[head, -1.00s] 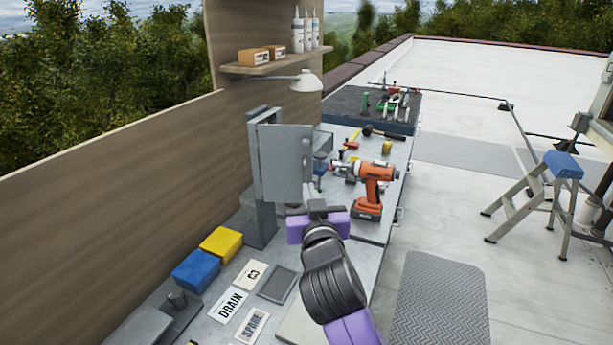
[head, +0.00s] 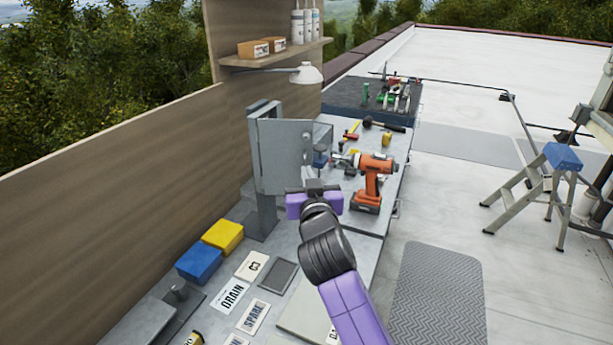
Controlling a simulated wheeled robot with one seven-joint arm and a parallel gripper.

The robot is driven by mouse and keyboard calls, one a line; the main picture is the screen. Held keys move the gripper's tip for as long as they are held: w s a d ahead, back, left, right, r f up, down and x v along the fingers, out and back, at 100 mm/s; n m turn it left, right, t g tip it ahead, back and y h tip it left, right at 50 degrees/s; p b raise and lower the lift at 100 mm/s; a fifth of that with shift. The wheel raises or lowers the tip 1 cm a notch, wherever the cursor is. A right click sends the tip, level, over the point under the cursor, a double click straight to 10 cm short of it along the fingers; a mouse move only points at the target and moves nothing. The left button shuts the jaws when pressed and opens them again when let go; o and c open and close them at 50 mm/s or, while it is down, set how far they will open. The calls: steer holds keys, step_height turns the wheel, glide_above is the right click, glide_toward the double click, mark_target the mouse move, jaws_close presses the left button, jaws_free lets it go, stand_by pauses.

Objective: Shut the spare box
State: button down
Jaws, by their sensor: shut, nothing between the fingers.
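A grey metal box (head: 264,110) stands on a post at the back of the bench, beside the wooden wall. Its flat grey door (head: 284,155) stands open and faces me, hiding most of the box's inside. I take this for the spare box, but no label on it can be read. My gripper (head: 311,186), dark with purple sides, is shut and empty at the door's lower right edge. I cannot tell whether it touches the door. A card reading SPARE (head: 253,317) lies on the bench.
An orange drill (head: 372,180) stands right of my gripper. Blue (head: 199,264) and yellow (head: 223,236) blocks lie at left. Hand tools lie behind.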

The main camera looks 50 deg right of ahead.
mark_target(311, 151)
steer(key=s+d+b+x, duration=0.1)
steer(key=b+x, duration=0.4)
steer(key=x, duration=0.9)
steer(key=shift+d+b, duration=0.3)
steer(key=shift+b, duration=0.05)
steer(key=shift+w+d+r+b, duration=0.1)
steer(key=shift+w+b, duration=0.2)
steer(key=shift+w, duration=0.2)
steer(key=shift+w+d+r+b, duration=0.1)
steer(key=shift+w+b, duration=0.15)
steer(key=shift+w, duration=0.25)
stand_by(0.6)
steer(key=shift+s, duration=0.1)
